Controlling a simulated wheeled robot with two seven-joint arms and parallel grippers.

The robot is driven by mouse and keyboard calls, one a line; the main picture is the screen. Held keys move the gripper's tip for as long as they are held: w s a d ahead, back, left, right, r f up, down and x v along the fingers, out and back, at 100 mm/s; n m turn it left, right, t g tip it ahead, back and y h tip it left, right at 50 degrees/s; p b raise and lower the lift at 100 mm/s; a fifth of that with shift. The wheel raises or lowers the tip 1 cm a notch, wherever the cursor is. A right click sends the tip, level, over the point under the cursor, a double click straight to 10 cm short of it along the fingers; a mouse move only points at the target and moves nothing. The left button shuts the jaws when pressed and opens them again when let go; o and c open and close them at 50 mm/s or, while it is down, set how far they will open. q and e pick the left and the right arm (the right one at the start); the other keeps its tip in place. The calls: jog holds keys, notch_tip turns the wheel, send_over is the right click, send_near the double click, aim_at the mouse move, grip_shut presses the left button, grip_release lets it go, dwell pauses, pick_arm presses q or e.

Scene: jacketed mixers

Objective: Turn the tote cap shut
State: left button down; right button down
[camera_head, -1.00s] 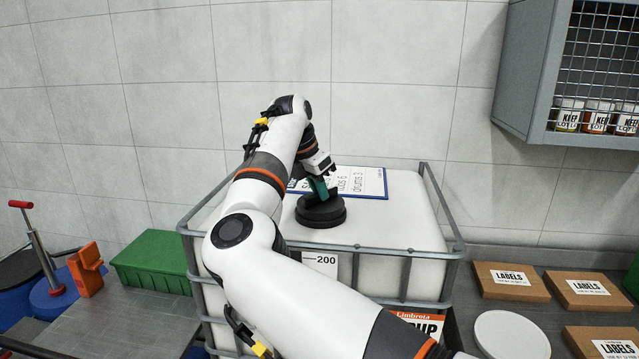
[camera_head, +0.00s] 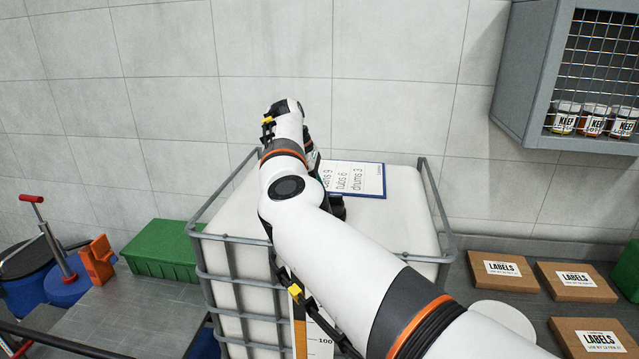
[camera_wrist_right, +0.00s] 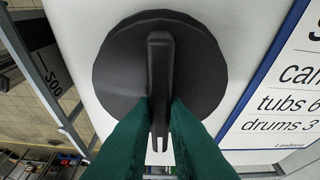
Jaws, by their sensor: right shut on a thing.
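The tote (camera_head: 405,220) is a white tank in a grey metal cage. Its black round cap (camera_head: 338,208) sits on the top face, mostly hidden behind my right arm in the head view. In the right wrist view the cap (camera_wrist_right: 115,75) shows almost whole, with a raised bar handle (camera_wrist_right: 160,60) across it. The green fingers of my right gripper (camera_wrist_right: 161,108) are on either side of the handle's near part and shut on it. My right gripper is hidden by its own arm in the head view. My left gripper is not in view.
A blue-edged board (camera_head: 355,179) with written counts lies on the tote beside the cap. A green crate (camera_head: 163,250) and an orange piece (camera_head: 98,260) are at left. Label boxes (camera_head: 503,270) lie at right below a wall cabinet (camera_head: 575,75).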

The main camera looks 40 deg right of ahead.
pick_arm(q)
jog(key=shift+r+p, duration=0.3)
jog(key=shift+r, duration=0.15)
pick_arm(e)
jog(key=shift+d+r+m, duration=0.1)
jog(key=shift+r+m, duration=0.1)
jog(key=shift+m, duration=0.2)
jog(key=c, duration=1.4)
grip_release()
jog(key=shift+f, duration=0.1)
jog(key=shift+c, duration=0.2)
